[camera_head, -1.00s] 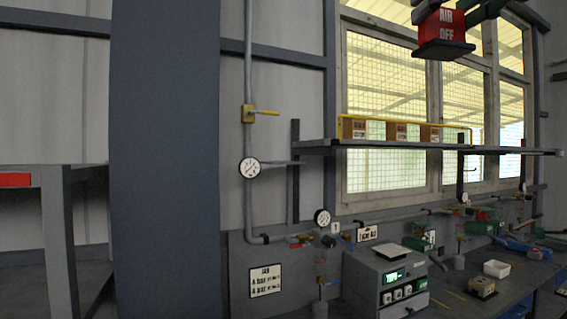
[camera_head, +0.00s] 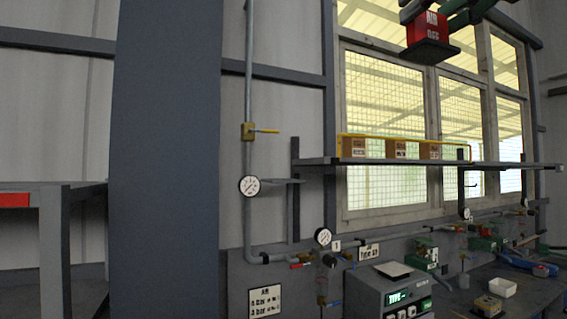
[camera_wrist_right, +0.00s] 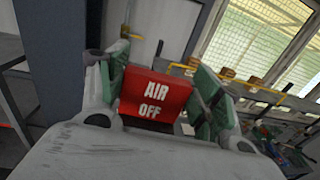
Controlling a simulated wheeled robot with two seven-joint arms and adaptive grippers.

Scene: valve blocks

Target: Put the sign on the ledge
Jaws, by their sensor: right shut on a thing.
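The sign (camera_head: 426,31) is a red block marked "AIR OFF" on a dark base plate. It hangs high at the upper right of the head view, in front of the window. My right gripper (camera_head: 436,12) is shut on it. In the right wrist view the sign (camera_wrist_right: 154,98) sits between the green finger pads, its lettering facing the camera. A long grey shelf (camera_head: 480,164) crosses the window below the sign. A small grey ledge (camera_head: 283,181) sticks out beside the upper gauge on the left. The sign is clear of both. My left gripper is not in view.
The long shelf carries brown boxes (camera_head: 394,149) behind a yellow rail. A pipe with a yellow-handled valve (camera_head: 250,131) and a gauge (camera_head: 249,186) runs left of the small ledge. A display unit (camera_head: 392,290) and a white tray (camera_head: 502,287) stand on the bench below.

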